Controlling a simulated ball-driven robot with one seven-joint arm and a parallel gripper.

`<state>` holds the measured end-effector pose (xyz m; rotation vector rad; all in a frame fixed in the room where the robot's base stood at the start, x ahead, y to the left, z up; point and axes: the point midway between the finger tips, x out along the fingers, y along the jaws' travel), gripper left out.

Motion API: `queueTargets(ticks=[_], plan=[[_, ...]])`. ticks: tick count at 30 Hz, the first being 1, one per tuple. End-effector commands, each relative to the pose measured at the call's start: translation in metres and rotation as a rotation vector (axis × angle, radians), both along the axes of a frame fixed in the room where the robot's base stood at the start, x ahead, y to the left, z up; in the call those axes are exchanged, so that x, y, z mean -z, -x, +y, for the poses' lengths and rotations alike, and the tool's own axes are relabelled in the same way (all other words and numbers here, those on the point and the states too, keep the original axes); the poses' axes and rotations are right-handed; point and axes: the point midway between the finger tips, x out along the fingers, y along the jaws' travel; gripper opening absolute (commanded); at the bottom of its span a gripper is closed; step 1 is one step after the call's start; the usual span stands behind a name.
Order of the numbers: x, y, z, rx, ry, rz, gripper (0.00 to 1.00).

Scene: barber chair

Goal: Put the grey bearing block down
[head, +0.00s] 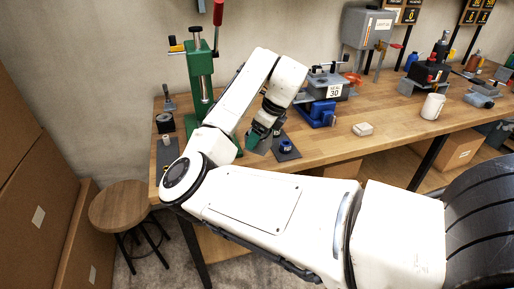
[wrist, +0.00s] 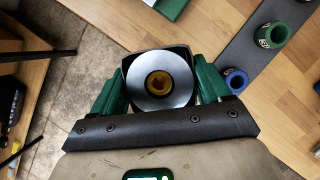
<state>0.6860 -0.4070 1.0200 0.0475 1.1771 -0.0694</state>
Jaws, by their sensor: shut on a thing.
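The grey bearing block (wrist: 137,76) is in the middle of the wrist view, a dark squarish body with a shiny round face and a brass-coloured bore. My gripper (wrist: 158,85) has a green finger on each side of it and is shut on it. In the head view my gripper (head: 258,137) points down near the front edge of the bench, left of a dark mat. The block (head: 263,146) shows there only in part, beside the green fingers. Whether its underside touches the bench is hidden.
A dark mat (wrist: 217,58) carries a green ring (wrist: 272,35) and a blue ring (wrist: 236,80). A green press (head: 200,75) stands behind my arm, and a blue vise (head: 318,113) to the right. The bench edge and tiled floor are close.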

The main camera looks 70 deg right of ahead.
Motion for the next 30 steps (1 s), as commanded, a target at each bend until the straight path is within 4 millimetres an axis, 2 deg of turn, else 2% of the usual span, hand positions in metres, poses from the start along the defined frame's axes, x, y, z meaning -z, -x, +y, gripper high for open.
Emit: queueTargets(ticks=[6, 11, 19, 26, 30], plan=[[0.032, -0.014, -0.024, -0.001, 0.001, 0.0, 0.03], [0.046, -0.02, -0.035, -0.001, 0.003, -0.001, 0.03], [0.057, -0.024, -0.042, 0.001, 0.002, -0.001, 0.03], [0.083, -0.024, -0.042, 0.0, 0.002, -0.001, 0.03], [0.087, -0.025, -0.042, 0.0, 0.003, -0.002, 0.03]])
